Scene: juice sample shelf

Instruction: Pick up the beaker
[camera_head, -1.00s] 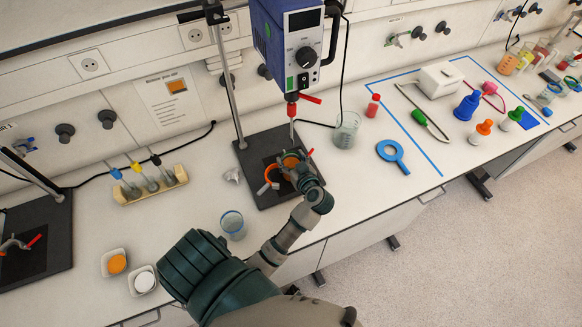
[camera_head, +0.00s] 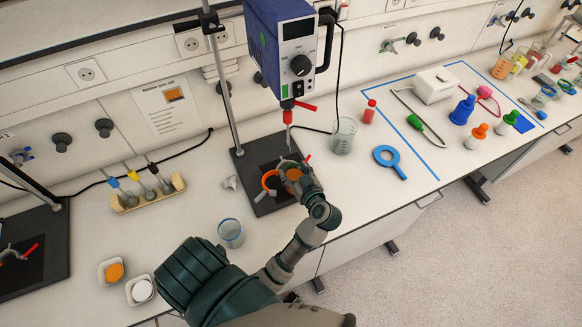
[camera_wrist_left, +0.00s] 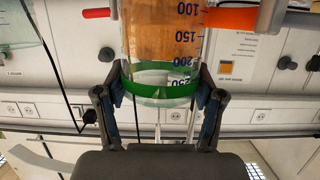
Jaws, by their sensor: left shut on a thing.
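My left gripper (camera_wrist_left: 160,92) is shut on the beaker, with one finger on each side near the green band. In the head view the beaker (camera_head: 293,173) shows as an orange patch over the stand's black base, partly hidden by my left gripper (camera_head: 299,181). An orange, open-sided clamp (camera_head: 268,181) is just left of it. I cannot tell whether they touch. My right gripper is not in view.
A blue stirrer unit (camera_head: 293,45) with a thin shaft hangs above the black stand base (camera_head: 249,158). An empty beaker (camera_head: 231,233) stands to the left and another beaker (camera_head: 343,136) to the right.

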